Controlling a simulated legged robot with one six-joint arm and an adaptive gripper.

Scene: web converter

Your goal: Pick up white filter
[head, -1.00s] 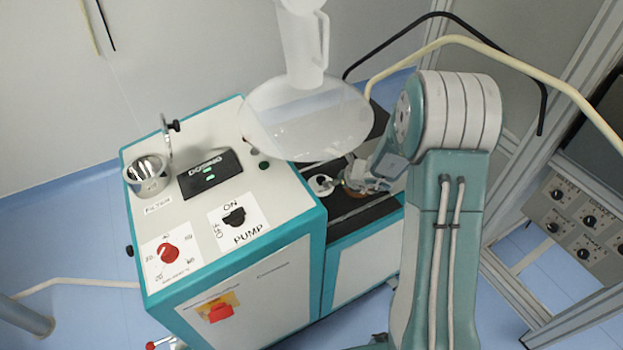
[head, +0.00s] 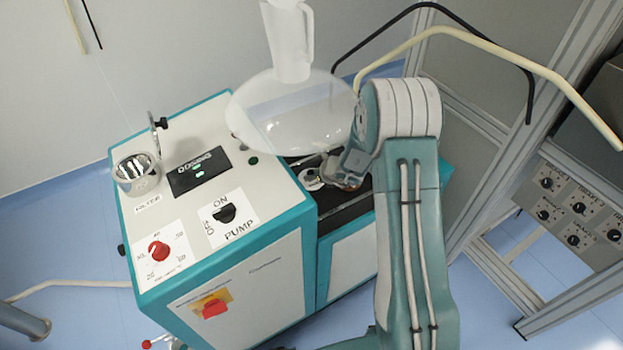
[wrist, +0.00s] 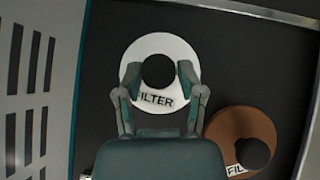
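The white filter (wrist: 158,50) is a round white disc with a black knob (wrist: 158,71) and the word FILTER on it. It lies on a dark surface, and its edge also shows in the head view (head: 311,181), left of my gripper. My gripper (wrist: 159,73) is over the disc, with one finger on each side of the knob. A narrow gap seems to show between the fingertips and the knob. The gripper appears open and holds nothing that I can see. In the head view my arm partly hides the gripper.
A brown filter (wrist: 235,128) with a black knob lies right of the white one, close to my gripper. A slatted grey panel (wrist: 30,90) is at the left. The machine cabinet (head: 250,285) and a hanging clear funnel (head: 290,115) stand near my arm.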

